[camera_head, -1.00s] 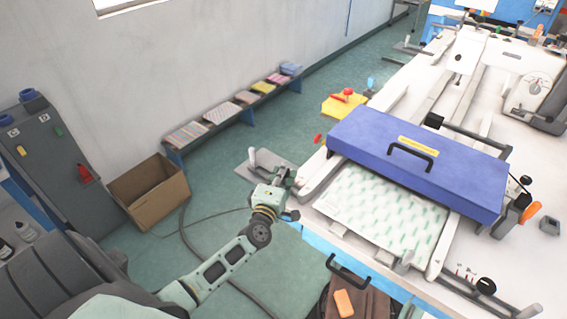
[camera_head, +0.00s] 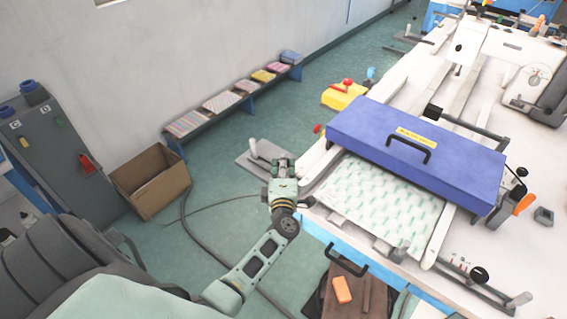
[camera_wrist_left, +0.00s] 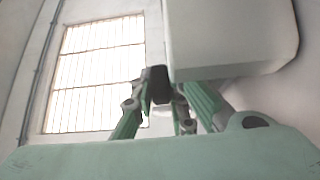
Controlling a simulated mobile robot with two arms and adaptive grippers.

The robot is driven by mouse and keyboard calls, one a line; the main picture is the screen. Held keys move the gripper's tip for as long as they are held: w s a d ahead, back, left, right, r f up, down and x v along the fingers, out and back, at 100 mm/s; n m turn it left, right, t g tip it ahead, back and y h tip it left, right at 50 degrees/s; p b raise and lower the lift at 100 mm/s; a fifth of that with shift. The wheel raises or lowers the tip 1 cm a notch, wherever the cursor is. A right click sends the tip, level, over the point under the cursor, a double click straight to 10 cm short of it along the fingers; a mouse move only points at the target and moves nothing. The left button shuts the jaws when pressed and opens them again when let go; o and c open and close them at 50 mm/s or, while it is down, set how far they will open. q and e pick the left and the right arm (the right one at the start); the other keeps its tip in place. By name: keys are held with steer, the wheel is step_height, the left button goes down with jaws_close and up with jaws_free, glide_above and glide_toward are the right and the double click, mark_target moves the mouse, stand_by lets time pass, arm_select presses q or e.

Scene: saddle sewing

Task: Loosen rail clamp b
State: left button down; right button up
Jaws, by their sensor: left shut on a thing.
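My left gripper (camera_head: 284,163) is at the left edge of the white machine table, beside the near end of a pale rail. In the left wrist view, its green fingers (camera_wrist_left: 162,112) are shut on a small dark handle (camera_wrist_left: 160,82). The handle sits beside a large pale machine part (camera_wrist_left: 230,40). I take it to be the handle of rail clamp b, but no label shows. In the head view the gripper hides the handle. My right gripper is not in view.
A blue cover (camera_head: 418,150) with a black handle lies across the table, above a patterned white sheet (camera_head: 385,205). A grey plate with a pale lever (camera_head: 256,150) is just left of the gripper. A cardboard box (camera_head: 150,182) stands on the floor; green floor lies between.

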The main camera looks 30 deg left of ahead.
arm_select(q)
steer(key=shift+a+r, duration=0.1)
steer(key=shift+r, duration=0.15)
steer(key=c, duration=1.8)
jaws_free()
steer(key=shift+c, duration=0.2)
steer(key=shift+o, duration=0.2)
steer(key=shift+f, duration=0.1)
steer(key=v, duration=1.2)
